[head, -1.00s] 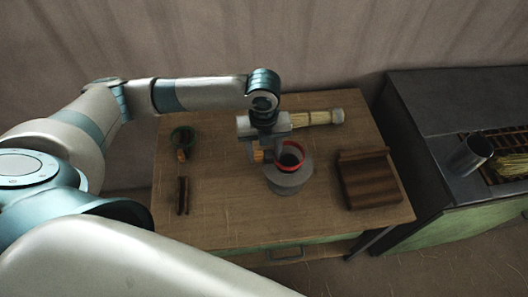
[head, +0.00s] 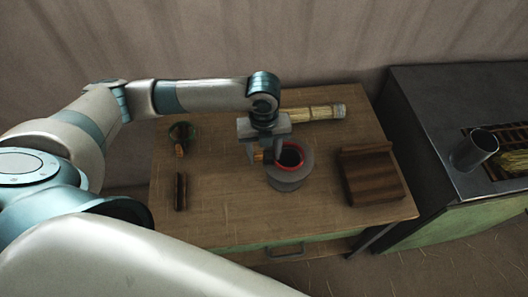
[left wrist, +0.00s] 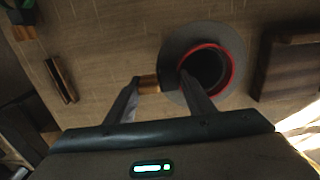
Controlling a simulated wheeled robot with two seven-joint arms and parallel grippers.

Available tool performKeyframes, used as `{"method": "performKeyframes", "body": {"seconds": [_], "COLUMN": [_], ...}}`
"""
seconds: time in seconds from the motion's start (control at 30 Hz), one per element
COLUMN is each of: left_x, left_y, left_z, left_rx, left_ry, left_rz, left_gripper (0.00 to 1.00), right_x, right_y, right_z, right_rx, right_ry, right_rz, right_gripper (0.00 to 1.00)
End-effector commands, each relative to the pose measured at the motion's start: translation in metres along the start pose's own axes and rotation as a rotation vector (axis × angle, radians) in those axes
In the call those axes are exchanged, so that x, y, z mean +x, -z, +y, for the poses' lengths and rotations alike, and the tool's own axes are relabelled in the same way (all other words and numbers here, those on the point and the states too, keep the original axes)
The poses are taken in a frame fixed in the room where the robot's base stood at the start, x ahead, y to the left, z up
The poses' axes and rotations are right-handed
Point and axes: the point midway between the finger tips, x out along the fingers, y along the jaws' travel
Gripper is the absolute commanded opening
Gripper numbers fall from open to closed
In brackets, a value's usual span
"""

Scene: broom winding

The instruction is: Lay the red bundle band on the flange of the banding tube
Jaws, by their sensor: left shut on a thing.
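The red bundle band (head: 302,163) is a ring around the dark mouth of the grey banding tube (head: 288,183) on the table. In the left wrist view the red band (left wrist: 230,68) lies inside the outline of the wide round grey flange (left wrist: 175,48). Whether it touches the flange I cannot tell. My left gripper (head: 264,155) points down at the tube's left side, its fingers shut on a small wooden tab (left wrist: 149,84) beside the band. The join between tab and band is hidden by a finger. My right gripper is not in view.
A broom head of pale straw (head: 312,112) lies behind the gripper. A brown wooden block (head: 370,178) is right of the tube. A dark slim piece (head: 181,192) and a green roll (head: 181,133) are at the left. The front of the table is clear.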

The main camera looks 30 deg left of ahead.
Motion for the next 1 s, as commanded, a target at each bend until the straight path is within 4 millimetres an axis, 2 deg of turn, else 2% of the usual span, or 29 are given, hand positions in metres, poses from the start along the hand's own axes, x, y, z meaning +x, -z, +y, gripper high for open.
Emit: {"method": "performKeyframes", "body": {"seconds": [0.33, 0.37, 0.4, 0.43, 0.8, 1.0], "left_x": [0.0, 0.0, 0.0, 0.0, -0.001, -0.014], "left_y": [0.0, 0.0, 0.0, 0.0, 0.0, -0.001], "left_z": [0.0, 0.0, 0.0, 0.0, 0.0, -0.001], "left_rx": [0.0, 0.0, 0.0, 0.0, 0.0, 0.0], "left_ry": [0.0, 0.0, 0.0, 0.0, 0.0, 0.003], "left_rz": [0.0, 0.0, 0.0, 0.0, 0.0, -0.001], "left_gripper": [0.26, 0.56, 0.65, 0.7, 0.7, 0.7], "right_x": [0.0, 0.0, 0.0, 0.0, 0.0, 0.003], "right_y": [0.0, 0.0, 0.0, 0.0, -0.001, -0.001], "right_z": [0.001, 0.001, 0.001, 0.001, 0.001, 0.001], "right_rx": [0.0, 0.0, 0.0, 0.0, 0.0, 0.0], "right_ry": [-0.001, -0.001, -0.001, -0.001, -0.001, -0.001], "right_rz": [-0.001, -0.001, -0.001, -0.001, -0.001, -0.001], "right_gripper": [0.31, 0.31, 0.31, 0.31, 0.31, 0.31]}}
